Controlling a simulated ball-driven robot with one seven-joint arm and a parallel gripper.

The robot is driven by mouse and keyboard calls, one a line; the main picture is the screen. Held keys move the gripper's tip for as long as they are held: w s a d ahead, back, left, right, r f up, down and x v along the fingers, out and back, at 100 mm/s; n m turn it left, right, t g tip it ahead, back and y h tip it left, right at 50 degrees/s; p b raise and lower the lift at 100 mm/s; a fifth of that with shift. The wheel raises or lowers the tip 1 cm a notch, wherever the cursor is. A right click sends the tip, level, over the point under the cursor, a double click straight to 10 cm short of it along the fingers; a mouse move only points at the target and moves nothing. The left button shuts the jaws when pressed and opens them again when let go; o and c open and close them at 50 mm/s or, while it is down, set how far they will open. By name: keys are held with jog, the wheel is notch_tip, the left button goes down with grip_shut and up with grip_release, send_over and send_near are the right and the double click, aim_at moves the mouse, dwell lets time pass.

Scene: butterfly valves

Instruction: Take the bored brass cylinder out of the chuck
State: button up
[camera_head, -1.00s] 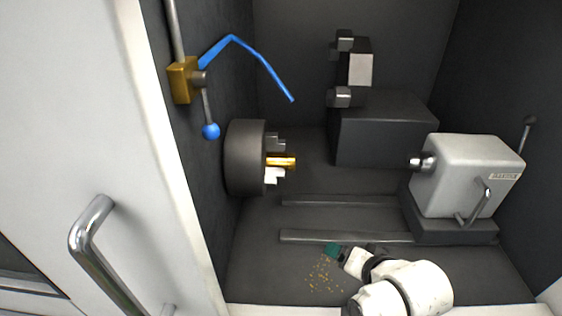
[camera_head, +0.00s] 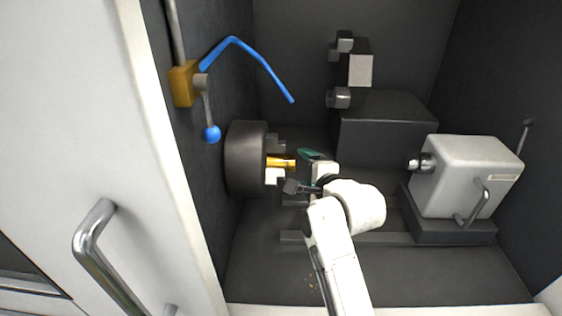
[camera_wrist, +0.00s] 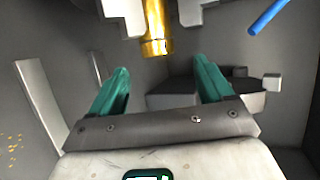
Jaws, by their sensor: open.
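The brass cylinder (camera_head: 281,162) sticks out to the right from the dark round chuck (camera_head: 246,160) on the left wall, held among the chuck's jaws. In the wrist view the brass cylinder (camera_wrist: 156,32) hangs at the top between pale chuck jaws (camera_wrist: 125,14); its bored end faces me. My gripper (camera_head: 299,170) is just right of the cylinder's free end. In the wrist view its green fingers (camera_wrist: 165,78) are spread wide and empty, with the cylinder ahead of the gap between them and apart from both.
A blue bent hose (camera_head: 250,56) and a blue-knobbed lever (camera_head: 211,133) are above the chuck. A grey tailstock (camera_head: 468,175) stands right, a dark tool block (camera_head: 385,130) behind. Rails (camera_head: 400,239) cross the floor. A white door with a handle (camera_head: 95,235) is at left.

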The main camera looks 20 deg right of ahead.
aim_at(287, 162)
jog(key=p+x, duration=0.1)
jog(key=x, duration=0.4)
jog(key=shift+w+a+f, duration=0.1)
jog(key=shift+w+f, duration=0.2)
grip_shut()
dwell(0.7)
jog(key=shift+r, duration=0.2)
